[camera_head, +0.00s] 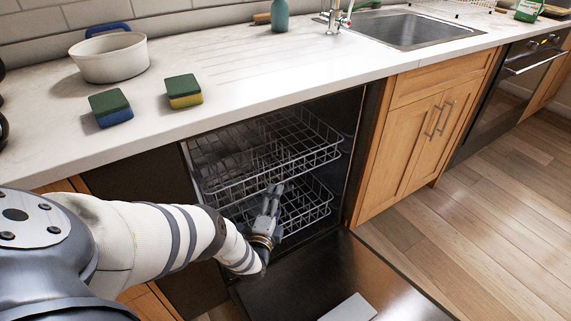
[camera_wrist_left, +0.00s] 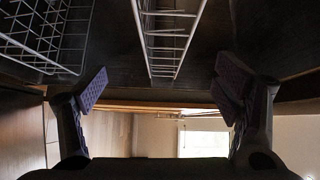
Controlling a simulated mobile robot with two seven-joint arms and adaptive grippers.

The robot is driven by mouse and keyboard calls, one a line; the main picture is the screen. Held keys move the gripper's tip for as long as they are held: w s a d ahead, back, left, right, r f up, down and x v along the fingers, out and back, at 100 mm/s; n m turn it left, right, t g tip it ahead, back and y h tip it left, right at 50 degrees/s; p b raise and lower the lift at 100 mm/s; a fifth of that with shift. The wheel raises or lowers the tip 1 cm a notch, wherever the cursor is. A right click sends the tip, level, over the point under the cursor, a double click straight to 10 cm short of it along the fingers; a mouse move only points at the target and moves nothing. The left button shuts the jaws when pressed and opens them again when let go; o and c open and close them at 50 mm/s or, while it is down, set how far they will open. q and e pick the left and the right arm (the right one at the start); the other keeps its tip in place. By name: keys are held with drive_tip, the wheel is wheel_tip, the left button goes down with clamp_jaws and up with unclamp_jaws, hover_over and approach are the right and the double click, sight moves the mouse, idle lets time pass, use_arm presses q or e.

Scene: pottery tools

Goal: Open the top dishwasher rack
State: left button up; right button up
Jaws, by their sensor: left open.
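The dishwasher is open, its dark door (camera_head: 320,272) folded down. The top rack (camera_head: 325,150), a grey wire basket, sits inside the cavity below the counter. The bottom rack (camera_head: 315,208) is under it. My left gripper (camera_head: 273,190) is at the dishwasher opening, near the top rack's lower front edge and in front of the bottom rack. In the left wrist view its two fingers (camera_wrist_left: 165,90) are spread wide and empty. A wire rack (camera_wrist_left: 165,40) shows beyond and between them; I cannot tell whether they touch it. My right gripper is out of view.
The counter (camera_head: 225,105) above holds two sponges (camera_head: 183,90) and a white pot (camera_head: 110,60). A sink (camera_head: 415,30) is at the back right. Wooden cabinets (camera_head: 405,150) stand right of the dishwasher. The wooden floor (camera_head: 480,220) at right is clear.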

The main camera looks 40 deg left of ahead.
sight(283, 173)
use_arm(q)
drive_tip(key=shift+y, duration=0.3)
drive_tip(key=b+x, duration=0.2)
drive_tip(key=x, duration=0.3)
drive_tip(key=b+x, duration=0.3)
drive_tip(key=x, duration=0.3)
drive_tip(key=shift+a, duration=0.45)
drive_tip(key=shift+w+a+r+b, duration=0.2)
drive_tip(key=shift+w+r+b, duration=0.1)
drive_tip(key=shift+w, duration=0.15)
drive_tip(key=shift+r, duration=0.15)
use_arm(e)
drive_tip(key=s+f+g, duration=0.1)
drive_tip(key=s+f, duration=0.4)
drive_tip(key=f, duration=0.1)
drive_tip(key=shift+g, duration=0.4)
